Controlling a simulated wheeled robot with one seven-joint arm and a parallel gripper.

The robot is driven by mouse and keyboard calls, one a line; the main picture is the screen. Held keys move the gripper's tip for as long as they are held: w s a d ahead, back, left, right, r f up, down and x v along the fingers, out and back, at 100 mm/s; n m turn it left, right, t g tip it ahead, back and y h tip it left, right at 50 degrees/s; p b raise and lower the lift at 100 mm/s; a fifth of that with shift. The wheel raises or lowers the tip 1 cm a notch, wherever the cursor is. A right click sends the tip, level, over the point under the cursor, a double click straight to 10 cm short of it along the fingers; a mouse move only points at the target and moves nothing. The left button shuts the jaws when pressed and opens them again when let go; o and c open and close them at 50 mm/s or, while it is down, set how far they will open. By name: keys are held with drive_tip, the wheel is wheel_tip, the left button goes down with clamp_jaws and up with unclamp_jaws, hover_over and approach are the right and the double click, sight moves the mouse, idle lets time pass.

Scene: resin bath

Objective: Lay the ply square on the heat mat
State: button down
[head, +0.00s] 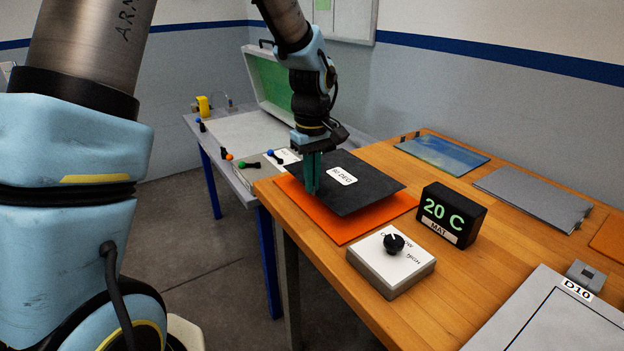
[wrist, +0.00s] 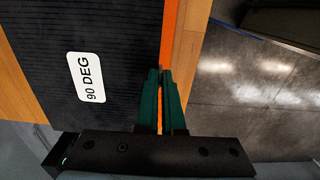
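The ply square (head: 368,180) is a thin black sheet with a white "90 DEG" label. It lies flat over the orange heat mat (head: 342,231) and appears slightly above it; any contact underneath is hidden. Orange shows along its front and left sides. In the wrist view the ply square (wrist: 110,35) fills the left part, with a narrow strip of the heat mat (wrist: 169,35) beside its edge. My gripper (head: 312,188) points down at the ply's left edge. In the wrist view its green fingers (wrist: 162,80) are close together and appear shut on that edge.
A "20 C" display (head: 451,214) and a dial box (head: 391,262) stand right and in front of the mat on the wooden table (head: 455,275). Grey plates (head: 532,196) lie farther right. A side table with an open case (head: 272,85) stands at the back left.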

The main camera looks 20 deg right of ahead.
drive_tip(key=shift+f+b, duration=1.35)
drive_tip(key=shift+f, duration=0.95)
drive_tip(key=c, duration=1)
unclamp_jaws()
drive_tip(key=shift+o, duration=0.2)
drive_tip(key=shift+r, duration=0.1)
drive_tip(key=shift+r+p, duration=2.85)
drive_tip(key=shift+r, duration=0.65)
